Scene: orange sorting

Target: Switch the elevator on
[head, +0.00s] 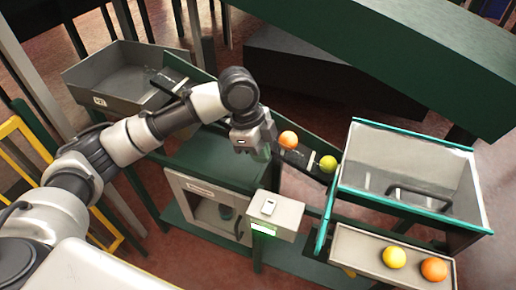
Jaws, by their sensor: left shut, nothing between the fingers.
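A light grey box (284,222) stands on the machine at the lower middle, with a white switch (268,207) on its top and a lit green strip (264,229) on its front. My left gripper (266,150) points down above and behind the switch box, apart from it. It looks shut and empty, and its fingertips are partly hard to make out. A dark sloped conveyor (310,188) runs beside the gripper, carrying an orange (288,140) and a yellow-green fruit (328,164). My right gripper is not in view.
A clear-walled bin with a teal rim (415,137) stands at the right. A tray (352,245) below it holds a yellow fruit (394,257) and an orange one (433,269). A grey hopper (125,70) stands at the upper left, and a yellow frame (22,130) at the left edge.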

